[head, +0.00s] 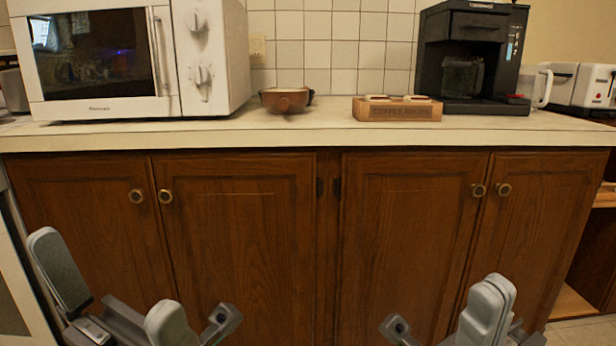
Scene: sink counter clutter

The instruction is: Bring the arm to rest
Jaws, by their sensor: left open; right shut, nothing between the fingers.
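My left gripper (115,290) is at the lower left of the head view, in front of the cabinet doors and below the counter top. Its two grey fingers are wide apart with nothing between them. My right gripper (487,308) is at the lower right, also in front of the cabinet and below the counter. Its fingers are together and hold nothing. The arms behind both grippers are mostly out of view.
The counter (330,131) runs across the view above wooden cabinet doors (240,240). On it stand a white microwave (215,60), a brown bowl (286,100), a wooden box (398,109), a black coffee maker (470,60), a white mug (543,86) and a toaster (590,86).

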